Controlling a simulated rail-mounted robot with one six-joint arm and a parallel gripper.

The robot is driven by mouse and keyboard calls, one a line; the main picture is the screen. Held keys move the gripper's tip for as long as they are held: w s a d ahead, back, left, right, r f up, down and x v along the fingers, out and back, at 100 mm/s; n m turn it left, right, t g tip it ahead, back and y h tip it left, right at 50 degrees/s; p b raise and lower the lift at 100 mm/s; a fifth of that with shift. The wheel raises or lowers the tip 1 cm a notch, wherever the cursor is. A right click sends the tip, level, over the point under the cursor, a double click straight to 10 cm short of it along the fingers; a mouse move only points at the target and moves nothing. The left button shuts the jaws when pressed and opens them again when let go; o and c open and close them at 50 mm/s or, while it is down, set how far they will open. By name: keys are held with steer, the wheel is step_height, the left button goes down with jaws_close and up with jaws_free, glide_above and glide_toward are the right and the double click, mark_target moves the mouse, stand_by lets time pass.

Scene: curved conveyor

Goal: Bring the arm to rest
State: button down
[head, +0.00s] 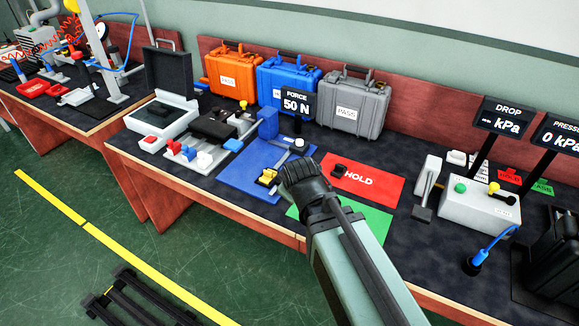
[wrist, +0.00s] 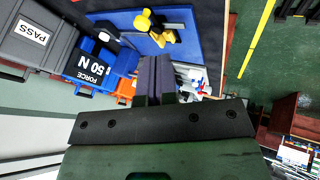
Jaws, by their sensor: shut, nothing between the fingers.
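My arm (head: 352,255) reaches up from the bottom of the head view over the front of the bench. Its dark end covers part of the blue plate and the mats. In the wrist view my gripper (wrist: 153,62) has its two dark fingers together, with nothing between them. Beyond the fingers are the blue plate (wrist: 198,12) and a yellow fixture (wrist: 153,28). I cannot make out the fingertips in the head view. The gripper appears clear of the objects, though its exact height is hard to tell.
The bench holds orange (head: 233,72), blue (head: 275,78) and grey (head: 365,105) cases at the back. A red HOLD mat (head: 375,192) and green mat (head: 372,222) lie near my arm. A control box (head: 478,215) and pressure displays (head: 503,116) stand right.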

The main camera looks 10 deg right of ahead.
steer(key=s+d+r+m+g+p, duration=0.1)
steer(key=s+d+m+g+p, duration=0.3)
steer(key=s+d+m+g, duration=0.3)
steer(key=s+d+m, duration=0.1)
steer(key=s+m, duration=0.1)
steer(key=shift+s+d+r, duration=0.2)
steer(key=shift+s+d, duration=0.1)
steer(key=shift+s, duration=0.1)
